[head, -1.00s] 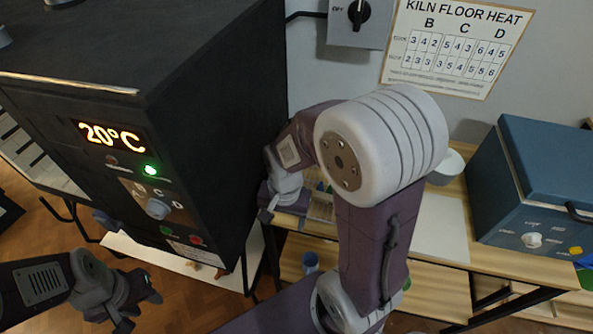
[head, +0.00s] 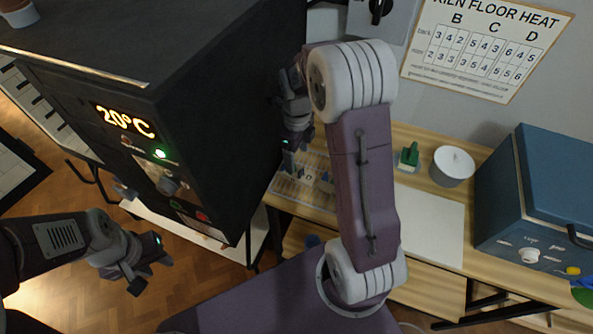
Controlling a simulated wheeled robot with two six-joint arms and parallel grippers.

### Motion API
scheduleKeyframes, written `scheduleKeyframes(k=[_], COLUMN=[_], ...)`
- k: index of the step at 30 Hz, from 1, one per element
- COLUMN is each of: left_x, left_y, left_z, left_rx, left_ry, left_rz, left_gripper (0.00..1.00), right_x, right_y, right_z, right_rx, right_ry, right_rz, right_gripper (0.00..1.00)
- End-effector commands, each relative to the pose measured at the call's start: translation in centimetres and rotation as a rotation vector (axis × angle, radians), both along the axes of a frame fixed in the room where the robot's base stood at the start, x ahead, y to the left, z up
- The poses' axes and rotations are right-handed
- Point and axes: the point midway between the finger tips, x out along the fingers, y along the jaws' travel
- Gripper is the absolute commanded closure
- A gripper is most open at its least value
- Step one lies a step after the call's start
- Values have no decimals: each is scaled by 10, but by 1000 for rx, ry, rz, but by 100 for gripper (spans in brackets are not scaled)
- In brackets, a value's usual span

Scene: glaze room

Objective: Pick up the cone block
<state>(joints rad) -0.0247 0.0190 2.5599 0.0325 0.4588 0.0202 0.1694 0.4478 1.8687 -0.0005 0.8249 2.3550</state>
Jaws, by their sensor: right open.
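My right gripper (head: 287,160) hangs over the left part of the wooden bench, beside the dark kiln, open. Beneath and beside it is a shallow tray (head: 290,190) with several small upright pieces (head: 325,178), partly hidden by my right arm. I cannot tell whether the cone block is among them; they are too small and partly covered. A green block with a raised top (head: 409,157) stands on the bench right of my arm. My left gripper (head: 153,270) is open and empty over the floor in front of the kiln.
The black kiln (head: 225,130) with a 20°C display fills the left. A white round pot (head: 452,166) and a pale sheet (head: 432,228) lie on the bench (head: 395,133). A blue box-shaped kiln (head: 540,190) stands at the right.

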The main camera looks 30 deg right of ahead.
Motion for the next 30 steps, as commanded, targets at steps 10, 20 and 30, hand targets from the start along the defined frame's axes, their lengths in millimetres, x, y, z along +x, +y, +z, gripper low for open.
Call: scheduleKeyframes(k=[10,20,30], left_x=[0,0,0], left_y=[0,0,0], left_z=[2,6,6], left_rx=[0,0,0], left_ry=[0,0,0], left_rz=[0,0,0], left_gripper=[64,64,64], right_x=[0,4,4], right_y=[1,0,0], right_z=[-33,-81,-81], right_rx=[0,1,0], right_ry=[1,2,0], right_rz=[3,4,4], right_gripper=[29,29,68])
